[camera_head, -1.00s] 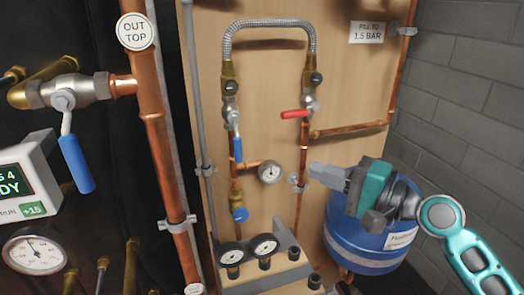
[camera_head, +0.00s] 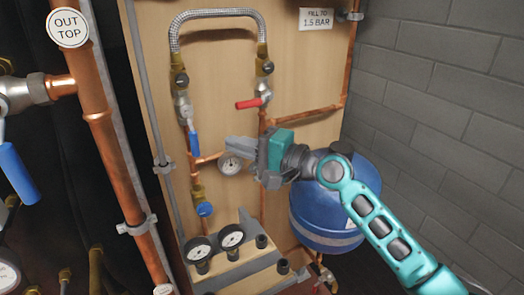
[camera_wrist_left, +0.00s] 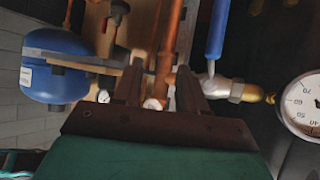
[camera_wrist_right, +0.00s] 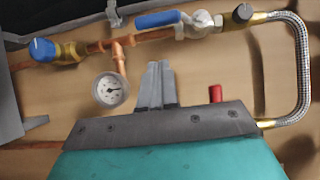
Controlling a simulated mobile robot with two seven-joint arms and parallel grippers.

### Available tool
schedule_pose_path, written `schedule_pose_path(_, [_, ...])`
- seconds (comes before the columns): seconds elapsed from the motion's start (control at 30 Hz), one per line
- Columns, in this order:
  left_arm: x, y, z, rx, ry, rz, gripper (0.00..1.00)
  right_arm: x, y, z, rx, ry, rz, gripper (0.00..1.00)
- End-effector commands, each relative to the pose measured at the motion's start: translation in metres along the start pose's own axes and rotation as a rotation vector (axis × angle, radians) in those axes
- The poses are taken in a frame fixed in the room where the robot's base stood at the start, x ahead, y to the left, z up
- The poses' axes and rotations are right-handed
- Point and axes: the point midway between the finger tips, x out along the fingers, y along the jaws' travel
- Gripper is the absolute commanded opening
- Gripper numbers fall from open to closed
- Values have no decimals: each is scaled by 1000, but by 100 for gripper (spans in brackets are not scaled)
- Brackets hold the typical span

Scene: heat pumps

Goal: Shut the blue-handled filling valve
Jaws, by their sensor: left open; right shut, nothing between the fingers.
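The filling valve's blue handle (camera_head: 194,143) hangs down along the left copper pipe, below one end of the braided hose (camera_head: 215,13). In the right wrist view the blue handle (camera_wrist_right: 158,18) lies in line with its pipe. My right gripper (camera_head: 228,144) is shut and empty, just right of the blue handle and apart from it. Its fingertips (camera_wrist_right: 160,66) show below the handle in the right wrist view. My left gripper (camera_wrist_left: 155,85) is open and empty in the left wrist view; it is outside the head view.
A red lever (camera_head: 248,104) sits on the right pipe. A small gauge (camera_head: 230,165) is just below my right fingers. A blue knob (camera_head: 205,209) is lower on the left pipe. A larger blue lever (camera_head: 17,172) is at far left. A blue tank (camera_head: 325,215) stands behind my right arm.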

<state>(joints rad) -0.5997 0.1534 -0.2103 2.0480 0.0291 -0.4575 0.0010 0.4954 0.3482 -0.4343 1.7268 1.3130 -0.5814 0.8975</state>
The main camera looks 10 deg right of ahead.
Motion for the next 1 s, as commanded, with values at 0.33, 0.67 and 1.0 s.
schedule_pose_path(0.33, [-4,-2,-7,0,7,-7,42,35,0,26,1,-1,0,0])
schedule_pose_path(0.67, [-3,-2,-6,-6,6,-9,42,37,0,29,0,0,1,0])
schedule_pose_path(1.0, [0,-2,-2,-6,4,-8,42,38,3,31,35,-1,-22,0])
